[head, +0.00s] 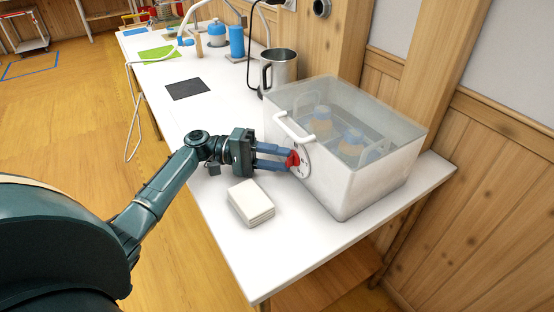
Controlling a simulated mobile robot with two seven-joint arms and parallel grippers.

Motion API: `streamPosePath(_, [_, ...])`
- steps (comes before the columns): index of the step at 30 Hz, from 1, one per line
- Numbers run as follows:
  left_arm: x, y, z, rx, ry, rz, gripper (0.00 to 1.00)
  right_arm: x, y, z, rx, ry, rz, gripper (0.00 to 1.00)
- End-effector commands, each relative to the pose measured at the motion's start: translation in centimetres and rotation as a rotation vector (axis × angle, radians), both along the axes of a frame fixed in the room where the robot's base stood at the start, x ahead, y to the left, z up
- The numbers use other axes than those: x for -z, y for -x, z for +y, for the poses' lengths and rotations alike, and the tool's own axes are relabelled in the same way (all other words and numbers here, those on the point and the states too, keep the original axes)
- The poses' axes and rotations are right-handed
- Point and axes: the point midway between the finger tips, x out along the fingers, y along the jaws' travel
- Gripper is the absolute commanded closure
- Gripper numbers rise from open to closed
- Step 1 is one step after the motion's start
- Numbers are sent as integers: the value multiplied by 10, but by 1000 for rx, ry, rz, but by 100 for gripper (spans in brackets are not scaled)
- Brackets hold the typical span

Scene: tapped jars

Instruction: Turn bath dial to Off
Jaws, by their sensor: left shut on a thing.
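The water bath (352,182) is a white box with a clear upper part, standing near the right end of the white table. Its dial is a red knob (292,159) on a round pale plate (304,163) on the bath's left side. My left gripper (286,158) is shut on the red knob, with its blue fingers on either side of it. The gripper hides part of the knob, and I cannot read the dial's marks. My right gripper is not in view.
A stack of white cloths or pads (251,203) lies on the table (290,245) just below my left gripper. A metal jug (280,68) stands behind the bath. A dark mat (187,89), a green mat (158,54) and blue bottles (237,42) are farther back.

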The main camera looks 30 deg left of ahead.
Motion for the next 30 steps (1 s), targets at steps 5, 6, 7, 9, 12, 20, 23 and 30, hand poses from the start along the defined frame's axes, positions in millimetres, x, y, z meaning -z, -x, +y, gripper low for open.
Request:
streamPosePath(5, [1, 0, 0, 0, 13, 8, 91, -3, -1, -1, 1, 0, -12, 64])
streamPosePath(6, [0, 0, 0, 0, 13, 8, 91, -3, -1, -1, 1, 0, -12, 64])
streamPosePath(7, [0, 0, 0, 0, 14, 9, 91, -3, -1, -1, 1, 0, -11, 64])
streamPosePath(9, [0, 0, 0, 0, 14, 9, 91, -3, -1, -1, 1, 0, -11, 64])
streamPosePath(12, [0, 0, 0, 0, 13, 8, 91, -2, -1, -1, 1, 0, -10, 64])
streamPosePath(20, [0, 0, 0, -1, 12, 8, 53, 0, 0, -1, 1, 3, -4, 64])
streamPosePath(23, [0, 0, 0, -1, 12, 8, 46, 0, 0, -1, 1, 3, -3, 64])
streamPosePath(30, [0, 0, 1, -1, 11, 7, 46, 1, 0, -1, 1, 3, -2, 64])
